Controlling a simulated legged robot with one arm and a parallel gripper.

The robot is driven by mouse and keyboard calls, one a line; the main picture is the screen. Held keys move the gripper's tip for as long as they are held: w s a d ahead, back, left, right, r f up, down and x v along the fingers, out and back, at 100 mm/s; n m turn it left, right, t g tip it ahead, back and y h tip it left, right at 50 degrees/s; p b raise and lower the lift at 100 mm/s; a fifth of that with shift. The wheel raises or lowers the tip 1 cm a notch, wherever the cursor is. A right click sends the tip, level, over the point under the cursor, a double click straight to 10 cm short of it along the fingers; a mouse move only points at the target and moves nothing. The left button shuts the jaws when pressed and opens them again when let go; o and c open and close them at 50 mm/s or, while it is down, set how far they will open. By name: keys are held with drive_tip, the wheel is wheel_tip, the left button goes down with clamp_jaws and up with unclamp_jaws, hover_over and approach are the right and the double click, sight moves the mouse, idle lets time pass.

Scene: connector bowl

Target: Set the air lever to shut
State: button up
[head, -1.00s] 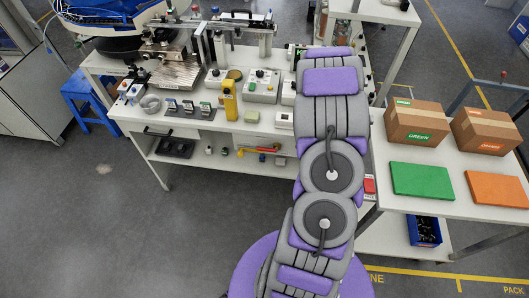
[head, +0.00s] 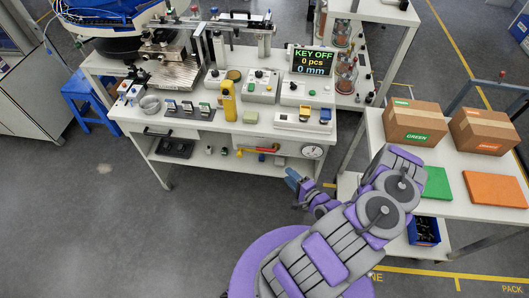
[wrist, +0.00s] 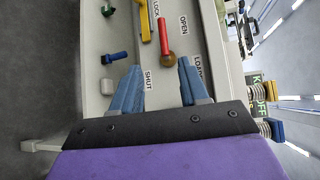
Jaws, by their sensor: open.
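The air lever shows in the wrist view as a red handle (wrist: 165,35) on a round brass pivot. It lies alongside the OPEN label; the SHUT label is on the other side of the pivot, by a fingertip. In the head view the red handle (head: 268,150) sits on the front of the bench below its top. My gripper (wrist: 160,65) is open and empty, its blue fingers spread with the brass pivot between their tips in the picture. Whether they touch anything I cannot tell. In the head view my gripper (head: 291,176) is in front of the bench, below and right of the lever.
A yellow handle (wrist: 143,22) by a LOCK label and a blue-headed part (wrist: 114,57) are beside the lever. A round gauge (head: 312,152) is right of it. A side table (head: 455,207) stands right, with boxes. Open floor lies at front left.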

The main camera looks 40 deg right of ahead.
drive_tip(key=w+d+f+b, duration=0.1)
drive_tip(key=w+f, duration=0.1)
drive_tip(key=w, duration=1.5)
drive_tip(key=shift+d+f, duration=0.15)
drive_tip(key=shift+w, duration=0.1)
drive_tip(key=shift+c, duration=0.3)
clamp_jaws()
